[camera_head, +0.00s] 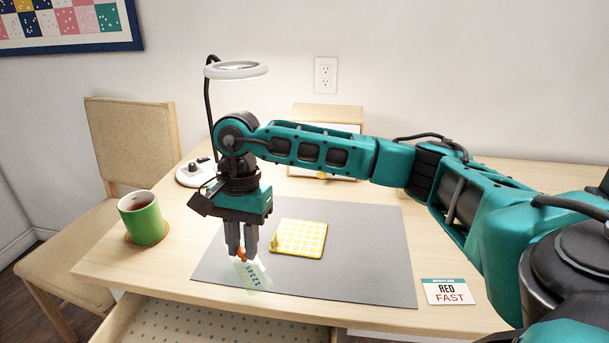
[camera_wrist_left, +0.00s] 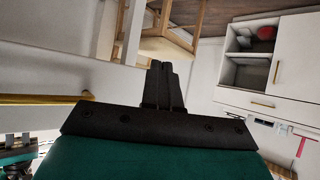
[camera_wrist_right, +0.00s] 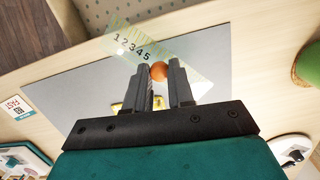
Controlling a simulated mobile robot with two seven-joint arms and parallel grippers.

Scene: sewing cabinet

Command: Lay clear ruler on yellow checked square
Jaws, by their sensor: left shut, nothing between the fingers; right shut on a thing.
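The clear ruler (camera_head: 254,277), with dark digits and an orange knob (camera_wrist_right: 159,71), is at the front left of the grey mat. My right gripper (camera_head: 241,258) points down, shut on the knob; the ruler spreads beyond its fingertips in the right wrist view (camera_wrist_right: 133,42). I cannot tell how far the ruler is above the mat. The yellow checked square (camera_head: 302,239) lies on the mat, right of the gripper, with a small yellow upright piece at its left edge. It is mostly hidden behind the fingers in the right wrist view. My left gripper (camera_wrist_left: 162,72) is shut and empty, away from the table.
The grey mat (camera_head: 360,250) is bare right of the square. A green mug (camera_head: 144,221) stands on a coaster at left. A ring lamp (camera_head: 236,70) rises behind. A card (camera_head: 446,291) lies at right. An open drawer (camera_head: 170,322) juts out in front.

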